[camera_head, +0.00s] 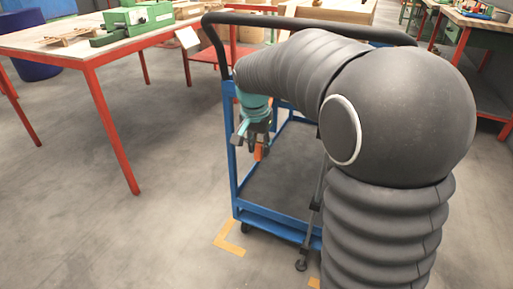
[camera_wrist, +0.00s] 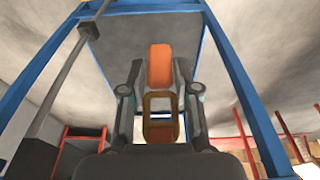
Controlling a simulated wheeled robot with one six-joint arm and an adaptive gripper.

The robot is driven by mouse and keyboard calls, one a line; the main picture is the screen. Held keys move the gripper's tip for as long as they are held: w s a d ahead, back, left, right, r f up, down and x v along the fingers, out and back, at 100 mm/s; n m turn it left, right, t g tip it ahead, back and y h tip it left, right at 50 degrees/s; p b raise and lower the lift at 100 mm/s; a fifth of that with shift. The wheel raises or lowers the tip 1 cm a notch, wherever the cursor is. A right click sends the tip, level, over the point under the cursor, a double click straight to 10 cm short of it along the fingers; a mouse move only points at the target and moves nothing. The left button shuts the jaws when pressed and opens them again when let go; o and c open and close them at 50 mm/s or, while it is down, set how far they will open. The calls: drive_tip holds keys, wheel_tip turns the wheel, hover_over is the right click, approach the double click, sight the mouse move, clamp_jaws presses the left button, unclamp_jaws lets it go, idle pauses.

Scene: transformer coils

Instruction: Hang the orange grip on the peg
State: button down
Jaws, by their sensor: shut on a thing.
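My gripper (camera_head: 255,143) hangs over the blue trolley near its left side in the head view. It is shut on the orange grip (camera_head: 260,152), whose lower part sticks out below the fingers. In the wrist view my gripper (camera_wrist: 160,88) has a finger on each side of the orange grip (camera_wrist: 160,66). The grip has a solid orange end and a darker, framed opening nearer the camera. A dark grey post (camera_wrist: 66,80) with a short stub at one end stands to the left in the wrist view. I cannot tell whether this stub is the peg.
The blue trolley (camera_head: 262,217) has a dark deck and a black handle (camera_head: 290,20). A red-legged table (camera_head: 90,57) with a green machine (camera_head: 137,18) stands at left. Bare floor lies between them. Yellow marks (camera_head: 229,243) lie on the floor by the trolley.

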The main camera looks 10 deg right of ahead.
drive_tip(key=w+d, duration=0.2)
drive_tip(key=w, duration=0.1)
drive_tip(key=w+d+p, duration=0.1)
drive_tip(key=shift+w+d+f, duration=0.1)
drive_tip(key=shift+w+f, duration=0.1)
drive_tip(key=shift+f, duration=0.1)
idle(0.5)
drive_tip(key=shift+w+d, duration=0.1)
drive_tip(key=shift+w, duration=0.05)
drive_tip(key=shift+d+f, duration=0.1)
drive_tip(key=shift+d, duration=0.05)
idle(0.4)
drive_tip(key=c, duration=0.8)
unclamp_jaws()
drive_tip(key=shift+o, duration=0.2)
